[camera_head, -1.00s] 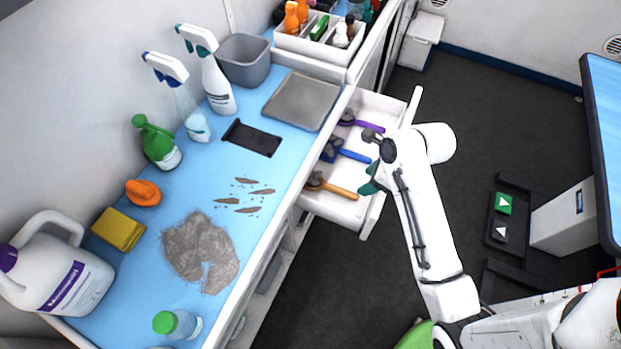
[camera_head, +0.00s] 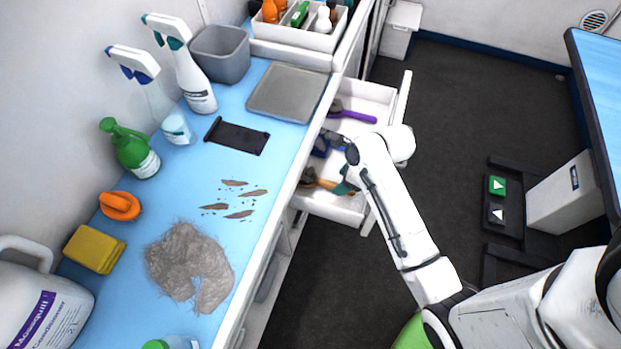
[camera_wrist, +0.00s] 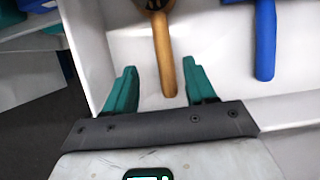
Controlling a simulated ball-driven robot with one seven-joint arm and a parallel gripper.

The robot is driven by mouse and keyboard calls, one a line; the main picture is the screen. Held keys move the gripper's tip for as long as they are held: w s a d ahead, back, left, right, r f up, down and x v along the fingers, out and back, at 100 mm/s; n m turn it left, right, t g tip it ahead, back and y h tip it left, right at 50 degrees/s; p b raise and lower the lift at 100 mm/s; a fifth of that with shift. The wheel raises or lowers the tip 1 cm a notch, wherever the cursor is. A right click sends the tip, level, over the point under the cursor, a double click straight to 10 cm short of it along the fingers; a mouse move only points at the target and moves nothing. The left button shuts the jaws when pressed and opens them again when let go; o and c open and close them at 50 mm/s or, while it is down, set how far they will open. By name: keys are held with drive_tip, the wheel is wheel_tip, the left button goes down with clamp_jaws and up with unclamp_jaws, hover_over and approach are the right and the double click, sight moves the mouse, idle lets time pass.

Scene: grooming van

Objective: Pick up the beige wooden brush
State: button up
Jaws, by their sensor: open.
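The beige wooden brush (camera_head: 320,181) lies in the open white drawer (camera_head: 347,208), at the end nearest me. In the wrist view its wooden handle (camera_wrist: 163,55) points toward my gripper (camera_wrist: 162,88), with the handle's end between the two green fingers. The fingers are open and apart from the handle on both sides. The brush head is mostly cut off at the top of the wrist view. In the head view my arm hides part of the drawer, and one green fingertip shows beside the handle.
A blue-handled brush (camera_wrist: 265,40) lies to the right in the wrist view, and a purple-handled brush (camera_head: 352,115) lies farther back in the drawer. The drawer walls stand close around my gripper. The counter (camera_head: 215,165) holds bottles, a tray and a clump of fur.

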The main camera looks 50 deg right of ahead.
sight(334, 184)
drive_tip(key=x, duration=0.2)
drive_tip(key=b+x, duration=0.1)
drive_tip(key=x, duration=0.2)
drive_tip(key=shift+w+d+r, duration=0.1)
drive_tip(key=shift+w+d, duration=0.05)
drive_tip(key=shift+d, duration=0.1)
drive_tip(key=shift+c, duration=0.2)
clamp_jaws()
